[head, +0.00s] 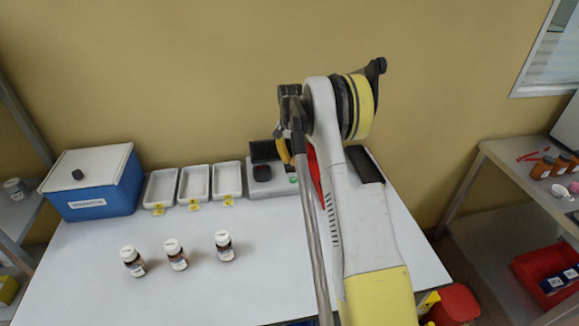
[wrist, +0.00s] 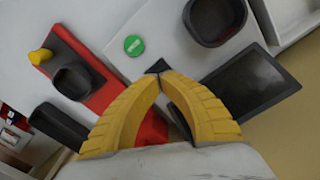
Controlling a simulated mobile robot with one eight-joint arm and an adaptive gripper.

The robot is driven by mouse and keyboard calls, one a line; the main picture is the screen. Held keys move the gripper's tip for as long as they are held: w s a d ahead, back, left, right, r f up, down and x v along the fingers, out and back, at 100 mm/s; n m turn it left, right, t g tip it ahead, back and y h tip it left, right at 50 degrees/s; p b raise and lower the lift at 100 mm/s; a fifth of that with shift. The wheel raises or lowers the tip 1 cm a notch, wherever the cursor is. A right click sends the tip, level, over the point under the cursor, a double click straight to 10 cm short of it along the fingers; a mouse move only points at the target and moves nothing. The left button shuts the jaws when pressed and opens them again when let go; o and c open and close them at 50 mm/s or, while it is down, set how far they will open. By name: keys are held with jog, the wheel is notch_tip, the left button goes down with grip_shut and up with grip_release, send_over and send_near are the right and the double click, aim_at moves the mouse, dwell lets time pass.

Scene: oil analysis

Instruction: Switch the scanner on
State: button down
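The scanner (head: 272,189) is a light grey device behind the table's middle, with a dark screen (head: 262,151), a black cup-like holder (head: 262,173) and a green button (head: 294,179). In the wrist view the scanner's pale body (wrist: 170,28) fills the top, with the round green button (wrist: 133,45), the black holder (wrist: 215,20) and the dark screen (wrist: 245,88). My gripper (wrist: 158,69) has its yellow fingers drawn together at the tips, with nothing seen between them. The tips appear just beside the green button; contact cannot be told. In the head view my arm hides most of the gripper.
A red device (wrist: 98,84) with a black holder and yellow knob stands beside the scanner. Three white trays (head: 194,184) and a blue box (head: 95,182) stand left. Several small bottles (head: 175,254) stand in front on the white table (head: 230,285). A shelf (head: 520,170) is at right.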

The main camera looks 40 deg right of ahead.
aim_at(290, 167)
jog(key=shift+f+b, duration=0.9)
jog(key=shift+f, duration=0.45)
dwell(0.4)
jog(key=shift+r+p, duration=1.7)
jog(key=shift+r, duration=1.8)
jog(key=shift+a, duration=0.1)
jog(key=s+a+r+n+t+b, duration=0.25)
jog(key=s+a+r, duration=0.35)
jog(key=a+r, duration=0.3)
jog(key=s+a+r+n+t+b, duration=0.1)
jog(key=s+a+r+n+b, duration=0.15)
jog(key=s+a+r, duration=0.65)
jog(key=s+a+f+n+t+b, duration=0.1)
jog(key=s+a+f+n+t, duration=0.1)
jog(key=s+a, duration=0.5)
jog(key=s+a+f+n+t+b, duration=0.1)
jog(key=s+a+f+n, duration=0.3)
jog(key=s+a+f, duration=0.2)
jog(key=shift+s+a+f+t+b, duration=0.4)
jog(key=shift+s+a, duration=0.1)
jog(key=shift+s, duration=0.75)
